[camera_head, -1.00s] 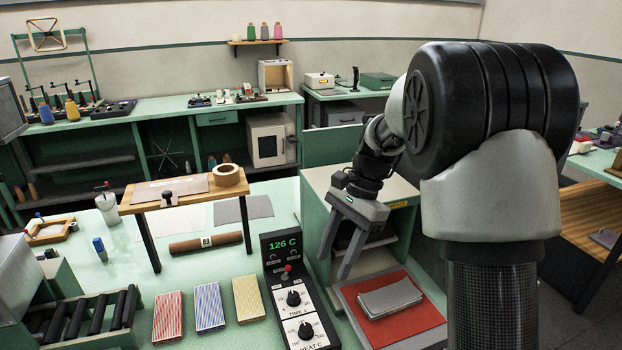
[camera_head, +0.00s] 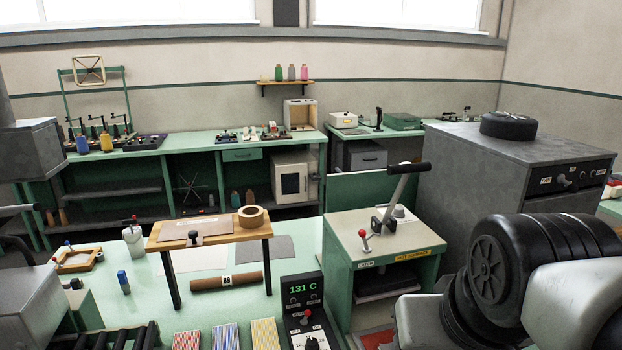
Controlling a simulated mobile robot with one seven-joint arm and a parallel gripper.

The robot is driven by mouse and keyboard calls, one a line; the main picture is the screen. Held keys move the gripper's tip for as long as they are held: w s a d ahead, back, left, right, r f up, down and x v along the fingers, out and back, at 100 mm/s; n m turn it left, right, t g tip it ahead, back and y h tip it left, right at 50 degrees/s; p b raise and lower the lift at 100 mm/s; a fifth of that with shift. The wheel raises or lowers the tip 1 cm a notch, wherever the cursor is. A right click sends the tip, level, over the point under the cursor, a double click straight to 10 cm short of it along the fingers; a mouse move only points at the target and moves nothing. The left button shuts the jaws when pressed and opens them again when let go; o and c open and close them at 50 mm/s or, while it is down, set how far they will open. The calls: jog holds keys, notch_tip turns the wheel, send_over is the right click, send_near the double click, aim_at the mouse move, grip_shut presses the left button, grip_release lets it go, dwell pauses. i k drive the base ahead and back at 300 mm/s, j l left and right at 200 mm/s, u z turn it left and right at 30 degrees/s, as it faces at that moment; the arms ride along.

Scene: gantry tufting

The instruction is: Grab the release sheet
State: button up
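No sheet in view carries a readable label, so I cannot tell for sure which is the release sheet. Under the board, a white sheet (camera_head: 205,259) and a grey sheet (camera_head: 265,249) lie flat on the green table. My gripper is out of view; only thick links of my arm show at the lower right.
A tape roll (camera_head: 251,217) sits on the board. A brown roll (camera_head: 222,282) lies below it. A controller (camera_head: 303,296) reads 131 C. A lever press (camera_head: 392,247) marked as a hot surface stands to the right, before a large grey cabinet (camera_head: 500,180).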

aim_at(193, 231)
jog(key=k+j+u, duration=0.2)
jog(key=j, duration=0.35)
jog(key=i+j+u, duration=0.15)
jog(key=j, duration=0.2)
jog(key=i+j+u, duration=0.2)
jog(key=j, duration=0.15)
jog(key=k, duration=0.1)
